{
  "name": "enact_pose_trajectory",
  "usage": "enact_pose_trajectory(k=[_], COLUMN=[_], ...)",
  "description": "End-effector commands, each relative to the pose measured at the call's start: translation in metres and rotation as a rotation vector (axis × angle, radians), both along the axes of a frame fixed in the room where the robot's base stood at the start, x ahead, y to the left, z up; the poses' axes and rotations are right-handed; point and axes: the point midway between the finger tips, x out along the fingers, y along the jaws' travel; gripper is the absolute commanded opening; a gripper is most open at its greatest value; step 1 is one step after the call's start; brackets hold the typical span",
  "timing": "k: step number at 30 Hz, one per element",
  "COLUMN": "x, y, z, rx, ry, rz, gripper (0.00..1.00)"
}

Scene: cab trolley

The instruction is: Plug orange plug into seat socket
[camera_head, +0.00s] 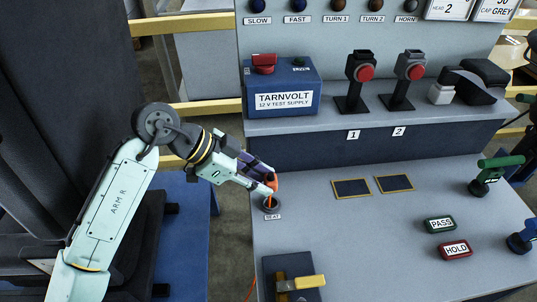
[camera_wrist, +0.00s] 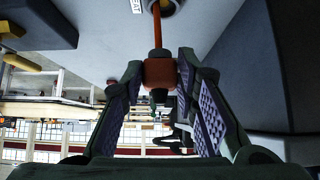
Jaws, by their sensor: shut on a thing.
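My gripper (camera_head: 268,184) is over the left part of the grey bench top, shut on the orange plug (camera_head: 272,181). In the wrist view, the orange plug (camera_wrist: 160,72) sits between the tips of my gripper's (camera_wrist: 161,70) purple-padded fingers. A thin orange stem or cord runs from the plug to the round dark seat socket (camera_head: 265,204), labelled SEAT. The plug body is apart from the socket, a short way above it. The socket also shows at the top edge of the wrist view (camera_wrist: 175,5), partly cut off. I cannot tell whether the stem is seated.
A dark block with a yellow-handled lever (camera_head: 300,283) stands at the bench's front left. A blue test supply box (camera_head: 284,84) and two red-button joysticks (camera_head: 362,74) stand on the shelf behind. PASS (camera_head: 440,224) and HOLD (camera_head: 455,249) blocks lie right.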

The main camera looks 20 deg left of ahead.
Motion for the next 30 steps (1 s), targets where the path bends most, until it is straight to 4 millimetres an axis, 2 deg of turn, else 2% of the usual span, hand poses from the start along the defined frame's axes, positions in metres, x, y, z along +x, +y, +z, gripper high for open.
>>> enact_pose_trajectory(k=[11,24,30], x=[0.0,0.0,-0.001], y=[0.0,0.0,0.0], z=[-0.009,-0.041,-0.049], rx=[-0.007,-0.007,-0.008], ry=[-0.002,-0.001,-0.002], rz=[-0.001,0.0,-0.001], gripper=[0.0,0.0,0.0])
